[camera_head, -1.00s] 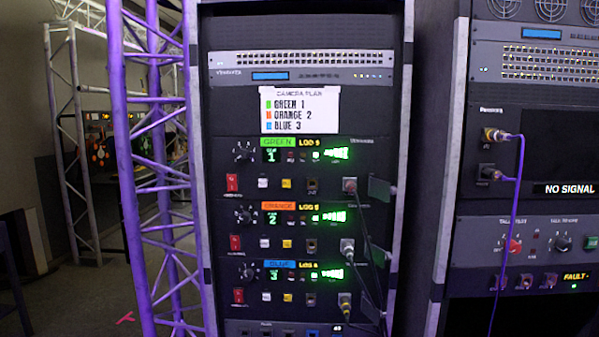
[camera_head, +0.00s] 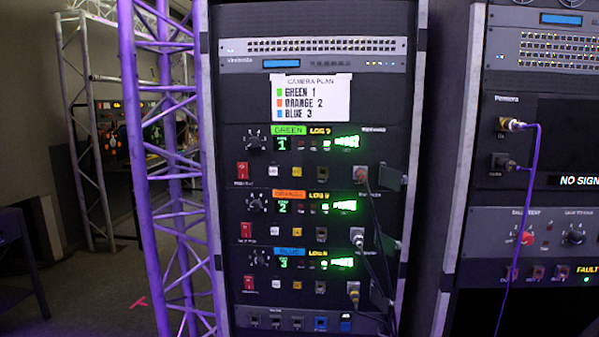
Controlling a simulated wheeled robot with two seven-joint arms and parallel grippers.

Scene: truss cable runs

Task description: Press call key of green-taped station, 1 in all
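The green-taped station (camera_head: 310,155) is the top one of three stacked units in the rack. Its green tape (camera_head: 289,131) reads GREEN, with LOG 9 beside it and a lit green display showing 1. Below are a red switch (camera_head: 242,170), a white key (camera_head: 272,171), a yellow key (camera_head: 296,172), a dark key (camera_head: 321,173) and a plugged connector (camera_head: 360,174). Key labels are too small to read. The orange-taped station (camera_head: 310,207) and blue-taped station (camera_head: 305,265) sit below it. Neither of my grippers is in view.
A camera plan sheet (camera_head: 311,97) hangs above the stations. Cables hang from connectors at the units' right side. A purple-lit truss (camera_head: 160,150) stands left of the rack. Another rack (camera_head: 530,222) with a purple cable (camera_head: 519,230) stands right. Floor shows at lower left.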

